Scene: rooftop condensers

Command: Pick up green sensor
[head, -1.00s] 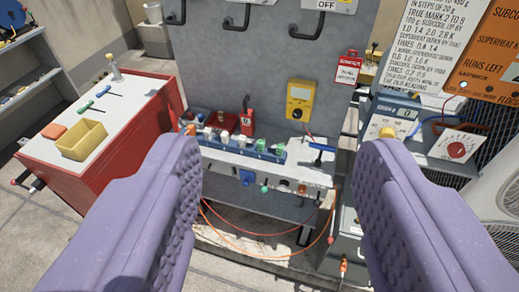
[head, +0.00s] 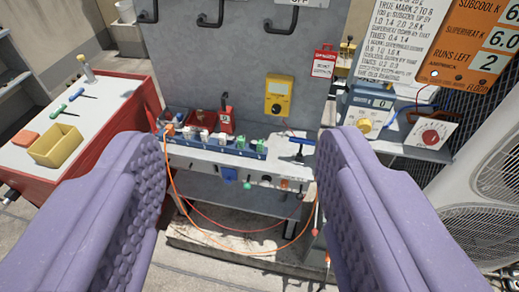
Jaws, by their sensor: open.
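My gripper (head: 243,145) is open and empty, its two purple padded fingers wide apart in front of the bench. Between and beyond them, a blue rack (head: 215,146) on the pale bench top holds a row of small pieces. Toward its right end stands a small green-topped piece (head: 243,142), with another greenish piece (head: 261,146) beside it. A small green round thing (head: 247,185) also shows below the bench's front edge. I cannot tell for sure which of these is the green sensor. None touches my gripper.
A yellow meter (head: 278,97) hangs on the grey panel behind the rack. A red bin (head: 218,122) stands behind it, and a blue T-handled tool (head: 298,142) lies to the right. An orange cable (head: 185,215) loops below. A red cabinet (head: 125,120) stands left.

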